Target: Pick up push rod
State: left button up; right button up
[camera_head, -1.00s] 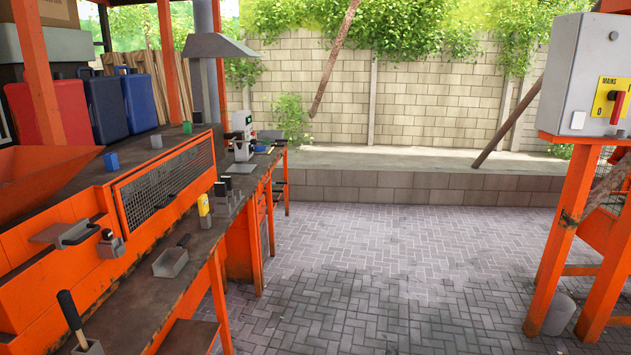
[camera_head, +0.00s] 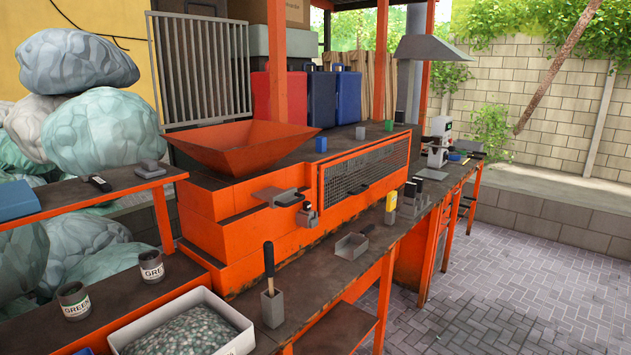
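A rod with a dark handle (camera_head: 268,259) stands upright in a small grey block holder (camera_head: 272,308) on the front part of the workbench; it looks like the push rod. Its lower end is hidden in the holder. The orange machine with a hopper (camera_head: 246,148) stands behind it. Neither of my grippers is in view.
A white bin of greenish flakes (camera_head: 243,343) stands just left of the holder. Two cans (camera_head: 151,266) (camera_head: 74,300) are further left. A grey scoop-like tray (camera_head: 351,246) lies to the right. The paved floor (camera_head: 500,285) at the right is clear.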

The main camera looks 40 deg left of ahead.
aim_at(268, 248)
jog(key=u, duration=1.55)
